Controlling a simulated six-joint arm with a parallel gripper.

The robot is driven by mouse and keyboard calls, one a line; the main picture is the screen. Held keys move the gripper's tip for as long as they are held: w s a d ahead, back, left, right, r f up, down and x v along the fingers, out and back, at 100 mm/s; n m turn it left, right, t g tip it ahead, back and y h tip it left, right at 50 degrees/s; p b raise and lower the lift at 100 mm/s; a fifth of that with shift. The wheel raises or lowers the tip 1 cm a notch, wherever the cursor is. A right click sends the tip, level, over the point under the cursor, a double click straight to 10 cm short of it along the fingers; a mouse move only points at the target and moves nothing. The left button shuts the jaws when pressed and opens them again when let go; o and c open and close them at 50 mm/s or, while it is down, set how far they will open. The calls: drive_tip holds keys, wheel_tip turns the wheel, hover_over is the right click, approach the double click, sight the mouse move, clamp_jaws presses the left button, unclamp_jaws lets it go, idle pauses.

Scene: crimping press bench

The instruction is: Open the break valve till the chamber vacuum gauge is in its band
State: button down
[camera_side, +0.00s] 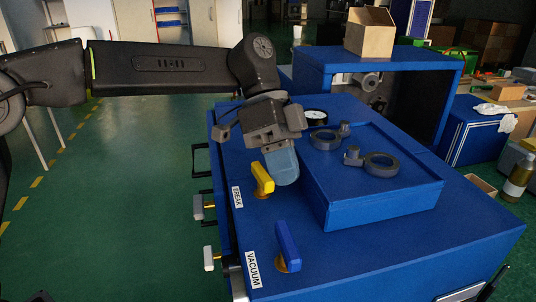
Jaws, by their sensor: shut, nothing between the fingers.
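The break valve's yellow handle (262,178) stands on the blue bench top beside a white BREAK label (237,197). My gripper (283,175) is shut and empty, its pale blue-grey end pointing down just right of the yellow handle. In this view it overlaps or nearly meets the handle's edge; I cannot tell whether they touch. The vacuum valve's blue handle (287,246) stands nearer the front, beside a VACUUM label (253,270).
A raised blue block (375,207) right of my gripper carries two dark ring-shaped parts (382,165). Behind it stands a blue open-fronted housing (385,68) with a cardboard box (369,33) on top. Open green floor (110,200) lies to the left.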

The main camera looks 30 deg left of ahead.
drive_tip(key=shift+a, duration=0.1)
idle(0.5)
drive_tip(key=shift+s+a+f, duration=0.1)
drive_tip(key=shift+s+a, duration=0.1)
drive_tip(key=shift+a, duration=0.5)
drive_tip(key=d+r+v, duration=0.1)
drive_tip(key=v, duration=1.2)
drive_tip(key=s+a+f+m+t, duration=0.1)
drive_tip(key=s+a+m+t, duration=0.25)
drive_tip(key=s, duration=0.35)
drive_tip(key=s+a+f+m+t, duration=0.1)
drive_tip(key=s+a+m+t, duration=0.1)
drive_tip(key=s+t, duration=0.35)
drive_tip(key=shift+g, duration=0.5)
drive_tip(key=shift+w+d+r+x, duration=0.15)
drive_tip(key=shift+w+x, duration=0.1)
drive_tip(key=shift+x, duration=1.75)
drive_tip(key=shift+w+r+x, duration=0.15)
drive_tip(key=shift+w+x, duration=0.05)
drive_tip(key=shift+x, duration=1.8)
drive_tip(key=shift+w+d+r+x, duration=0.15)
drive_tip(key=shift+w+x, duration=0.1)
drive_tip(key=shift+x, duration=1.75)
